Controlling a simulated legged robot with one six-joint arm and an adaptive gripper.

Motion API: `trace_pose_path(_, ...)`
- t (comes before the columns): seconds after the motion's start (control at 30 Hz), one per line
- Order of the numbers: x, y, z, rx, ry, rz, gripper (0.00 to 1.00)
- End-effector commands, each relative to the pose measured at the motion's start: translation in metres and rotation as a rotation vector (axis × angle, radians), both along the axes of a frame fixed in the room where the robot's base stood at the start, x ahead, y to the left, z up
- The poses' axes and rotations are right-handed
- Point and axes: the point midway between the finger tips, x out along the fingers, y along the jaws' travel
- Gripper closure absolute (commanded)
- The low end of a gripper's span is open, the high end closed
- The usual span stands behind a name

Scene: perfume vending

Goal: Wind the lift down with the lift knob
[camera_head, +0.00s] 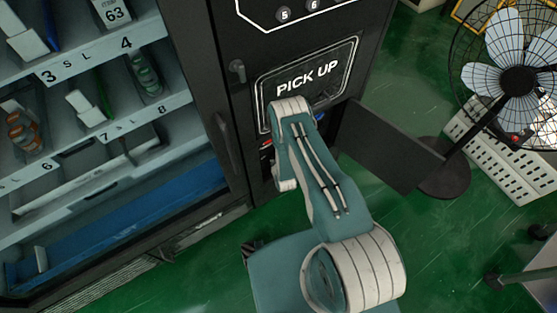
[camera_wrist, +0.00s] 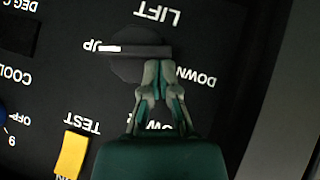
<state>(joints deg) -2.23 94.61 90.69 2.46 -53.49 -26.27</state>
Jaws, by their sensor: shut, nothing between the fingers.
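The lift knob (camera_wrist: 125,68) is dark and round with a raised bar, on a black control panel in the wrist view. The white mark at the left end of its bar lies at the "UP" label, and the "DOWN" label is on the right. The lettering "LIFT" appears upside down above it. My gripper (camera_wrist: 158,66) is shut and empty, its fingertips over the lower right edge of the knob. I cannot tell if they touch it. In the head view the knob and gripper are hidden behind my arm, at the opening below the "PICK UP" panel (camera_head: 307,78).
A yellow switch (camera_wrist: 72,153) by "TEST" and a blue knob (camera_wrist: 3,113) lie left of my gripper. In the head view a dark open door (camera_head: 386,147) stands right of my arm, with a fan (camera_head: 517,82) beyond. Shelves of goods fill the left.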

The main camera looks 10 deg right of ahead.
Motion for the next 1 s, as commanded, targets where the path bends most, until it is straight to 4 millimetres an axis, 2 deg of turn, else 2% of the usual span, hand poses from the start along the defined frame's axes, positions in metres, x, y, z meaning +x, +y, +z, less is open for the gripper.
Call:
trace_pose_path(0.13,-0.002,0.003,-0.006,-0.114,-0.035,0.000,1.00)
trace_pose_path(1.0,-0.002,0.003,-0.035,-0.105,-0.032,-0.001,1.00)
